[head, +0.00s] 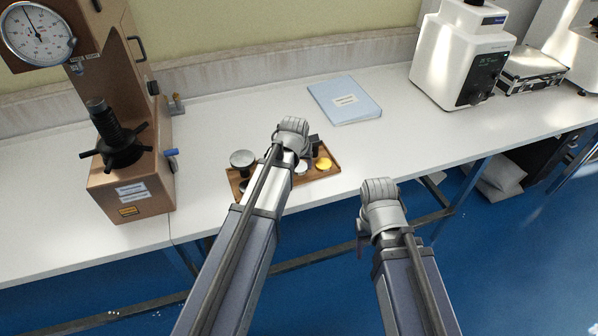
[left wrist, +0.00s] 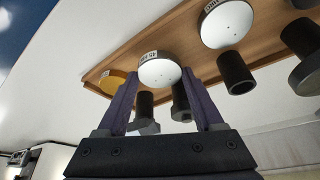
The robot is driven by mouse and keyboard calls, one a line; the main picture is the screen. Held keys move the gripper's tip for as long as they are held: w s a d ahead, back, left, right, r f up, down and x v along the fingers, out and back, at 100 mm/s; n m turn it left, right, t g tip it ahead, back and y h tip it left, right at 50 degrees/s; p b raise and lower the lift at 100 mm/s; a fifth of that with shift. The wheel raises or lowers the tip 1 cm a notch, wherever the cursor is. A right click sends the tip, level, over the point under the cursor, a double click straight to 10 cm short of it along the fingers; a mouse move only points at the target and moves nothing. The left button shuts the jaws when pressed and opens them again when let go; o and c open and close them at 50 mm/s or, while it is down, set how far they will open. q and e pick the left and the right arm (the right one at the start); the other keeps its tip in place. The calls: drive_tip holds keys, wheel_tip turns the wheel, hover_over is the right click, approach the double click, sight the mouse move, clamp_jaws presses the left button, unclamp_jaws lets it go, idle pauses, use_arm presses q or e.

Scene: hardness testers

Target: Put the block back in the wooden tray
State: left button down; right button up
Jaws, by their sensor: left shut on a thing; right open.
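The wooden tray (head: 318,177) lies near the front edge of the white bench, and its underside edge and surface also show in the left wrist view (left wrist: 190,42). My left gripper (left wrist: 160,76) is shut on a round silver block (left wrist: 160,68) with a label on its rim. The block is over the tray area, between a yellow disc and another silver disc. I cannot tell whether it touches the tray. In the head view my left arm hides most of the gripper. My right gripper (head: 362,234) is open, in front of the bench edge, its fingers mostly hidden.
The tray also holds a yellow disc (head: 323,164), a grey round piece (head: 242,158) and dark cylindrical parts (left wrist: 236,74). A hardness tester (head: 130,180) stands left. A blue folder (head: 345,100) lies behind. A white machine (head: 460,60) stands right. Bench right of the tray is clear.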

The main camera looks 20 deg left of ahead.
use_arm(q)
drive_tip(key=shift+f+b, duration=0.4)
drive_tip(key=shift+f, duration=0.5)
use_arm(e)
drive_tip(key=shift+f, duration=0.9)
use_arm(q)
drive_tip(key=shift+f, duration=0.15)
drive_tip(key=shift+c, duration=0.2)
unclamp_jaws()
use_arm(e)
drive_tip(key=shift+f, duration=0.15)
use_arm(q)
drive_tip(key=a+p+v, duration=0.1)
drive_tip(key=p+v, duration=1)
drive_tip(key=v, duration=0.1)
drive_tip(key=s+d+m+g, duration=0.2)
drive_tip(key=s+d, duration=0.4)
drive_tip(key=s, duration=0.3)
drive_tip(key=s+d+f+m+g, duration=0.1)
drive_tip(key=s+d+m+g, duration=0.1)
drive_tip(key=s+d, duration=0.5)
drive_tip(key=s+m, duration=0.1)
drive_tip(key=s, duration=0.2)
drive_tip(key=shift+s+d+g+y, duration=0.15)
drive_tip(key=shift+d+g+y, duration=0.2)
drive_tip(key=shift+g+y, duration=0.05)
use_arm(e)
wheel_tip(320, 180, up, 11)
drive_tip(key=shift+r, duration=0.2)
